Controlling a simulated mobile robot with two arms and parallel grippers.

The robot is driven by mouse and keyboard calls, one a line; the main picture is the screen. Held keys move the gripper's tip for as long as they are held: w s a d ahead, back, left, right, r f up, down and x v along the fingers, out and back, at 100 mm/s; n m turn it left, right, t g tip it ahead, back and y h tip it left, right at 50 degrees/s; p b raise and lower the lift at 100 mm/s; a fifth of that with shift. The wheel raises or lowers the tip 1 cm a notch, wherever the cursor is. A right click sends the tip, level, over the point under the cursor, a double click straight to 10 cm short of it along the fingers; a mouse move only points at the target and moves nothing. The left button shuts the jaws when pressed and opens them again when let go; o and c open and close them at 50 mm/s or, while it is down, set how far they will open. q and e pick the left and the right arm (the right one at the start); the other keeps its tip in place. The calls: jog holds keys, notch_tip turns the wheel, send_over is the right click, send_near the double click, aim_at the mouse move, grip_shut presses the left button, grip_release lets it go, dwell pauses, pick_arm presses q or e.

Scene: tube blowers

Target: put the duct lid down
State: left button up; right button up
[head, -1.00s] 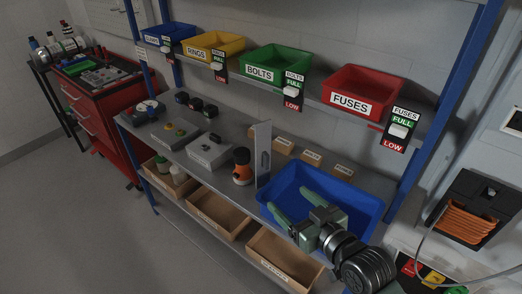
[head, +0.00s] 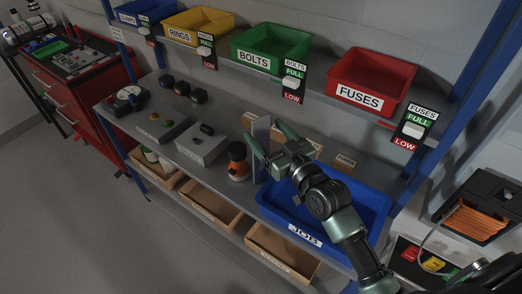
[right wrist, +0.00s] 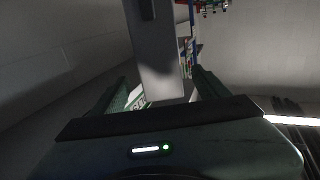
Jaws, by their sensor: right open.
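The duct lid, a flat grey upright plate (head: 261,132), stands on the bench by the left end of the blue job bin (head: 345,228). My right gripper (head: 268,143) is open at the plate, with one green finger in front of it and the other to its right. In the right wrist view the plate (right wrist: 158,50) rises between the two spread fingers, with gaps beside it. I cannot tell whether either finger touches it. The plate's lower part is partly hidden by my finger in the head view. My left gripper is not in view.
An orange and black cylinder (head: 238,164) stands close left of the plate. Grey boxes (head: 202,146) sit further left. Red (head: 370,78), green and yellow bins line the shelf above. Cardboard trays (head: 212,205) are below. The blue bin looks empty where visible.

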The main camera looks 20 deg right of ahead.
jog(key=shift+a+r, duration=0.1)
grip_shut()
dwell(0.3)
